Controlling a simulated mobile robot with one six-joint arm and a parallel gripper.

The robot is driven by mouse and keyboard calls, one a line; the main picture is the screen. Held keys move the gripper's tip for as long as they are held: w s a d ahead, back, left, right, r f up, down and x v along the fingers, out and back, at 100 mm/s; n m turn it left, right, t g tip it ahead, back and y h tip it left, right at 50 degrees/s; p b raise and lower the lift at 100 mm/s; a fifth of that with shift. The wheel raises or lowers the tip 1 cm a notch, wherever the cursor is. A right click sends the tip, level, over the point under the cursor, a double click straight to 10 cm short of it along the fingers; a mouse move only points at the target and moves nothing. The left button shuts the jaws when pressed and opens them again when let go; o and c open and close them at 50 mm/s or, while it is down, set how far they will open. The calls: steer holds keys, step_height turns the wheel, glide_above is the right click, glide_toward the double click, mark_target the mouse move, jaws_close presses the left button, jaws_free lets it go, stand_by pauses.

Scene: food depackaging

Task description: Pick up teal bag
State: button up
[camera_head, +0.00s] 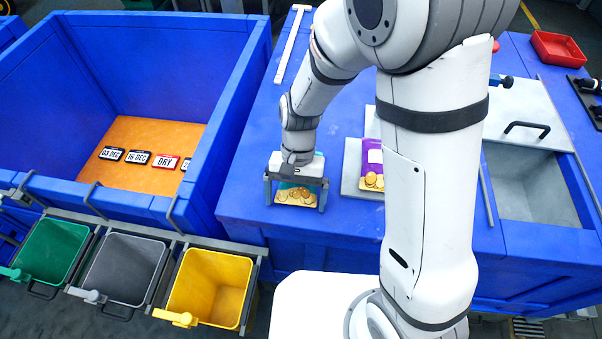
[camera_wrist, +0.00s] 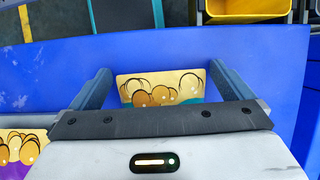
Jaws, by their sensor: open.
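The teal bag (camera_head: 295,195) lies on the blue table near its front left corner, mostly hidden under my gripper. Its tan end with printed round golden food shows below the gripper, and a little teal shows behind it. In the wrist view the bag (camera_wrist: 160,88) lies between the two fingers, with a strip of teal at its edge. My gripper (camera_head: 296,203) is open above the bag, one finger on each side of it. In the wrist view my gripper (camera_wrist: 158,80) shows gaps between the fingers and the bag. I cannot tell how far the fingertips are above the table.
A purple bag (camera_head: 373,165) lies on a grey board (camera_head: 351,165) to the right. A large blue bin (camera_head: 225,110) with date labels stands left. Green, grey and yellow bins (camera_head: 208,290) hang at the front. A metal sink (camera_head: 525,185) is at the right.

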steer(key=shift+c, duration=0.3)
steer(key=c, duration=0.8)
steer(key=shift+o, duration=0.2)
steer(key=shift+r, duration=0.1)
